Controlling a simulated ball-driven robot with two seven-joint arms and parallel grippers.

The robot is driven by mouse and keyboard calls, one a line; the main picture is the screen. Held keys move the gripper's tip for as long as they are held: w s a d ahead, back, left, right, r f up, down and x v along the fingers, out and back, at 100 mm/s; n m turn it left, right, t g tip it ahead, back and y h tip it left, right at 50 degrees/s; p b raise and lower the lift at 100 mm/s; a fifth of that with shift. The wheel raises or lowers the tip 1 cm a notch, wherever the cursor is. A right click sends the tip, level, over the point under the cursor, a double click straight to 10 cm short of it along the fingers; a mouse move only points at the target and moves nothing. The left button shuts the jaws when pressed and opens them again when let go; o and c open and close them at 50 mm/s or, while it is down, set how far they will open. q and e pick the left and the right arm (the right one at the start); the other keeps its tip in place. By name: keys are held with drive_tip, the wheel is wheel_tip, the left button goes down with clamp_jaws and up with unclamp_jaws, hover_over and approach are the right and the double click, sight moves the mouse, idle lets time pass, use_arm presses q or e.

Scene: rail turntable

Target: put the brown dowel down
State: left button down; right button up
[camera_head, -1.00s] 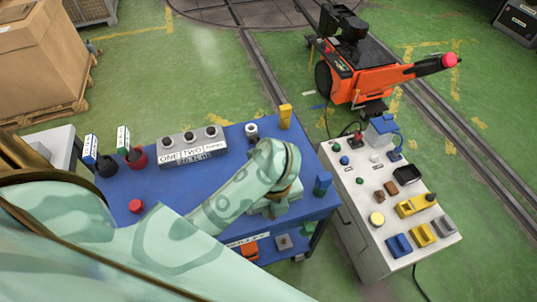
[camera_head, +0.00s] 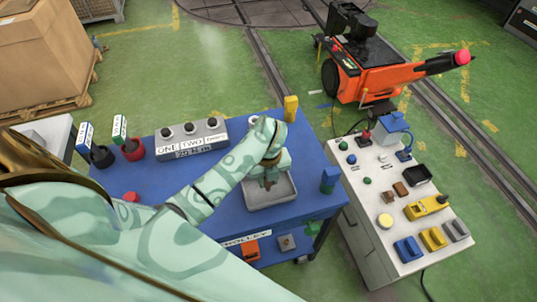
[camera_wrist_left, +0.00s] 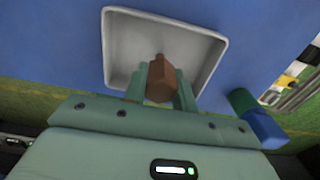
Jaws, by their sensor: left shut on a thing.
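My left gripper (camera_head: 268,182) is shut on the brown dowel and is above a grey tray (camera_head: 284,190) on the blue table. In the left wrist view the brown dowel (camera_wrist_left: 160,86) sits between the two green fingers (camera_wrist_left: 160,90), with the grey tray (camera_wrist_left: 118,25) behind it. I cannot tell whether the dowel touches the tray floor. The tray looks empty apart from what the gripper hides. My right gripper is not in view.
A blue-and-green block (camera_head: 329,180) stands right of the tray, and a yellow block (camera_head: 291,108) behind it. A white cabinet (camera_head: 375,225) with several small items stands to the right.

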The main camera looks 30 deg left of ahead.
use_arm(q)
drive_tip(key=shift+f, duration=0.2)
drive_tip(key=c, duration=1.1)
unclamp_jaws()
drive_tip(key=shift+r, duration=0.1)
wheel_tip(320, 180, up, 12)
drive_tip(key=p, duration=0.4)
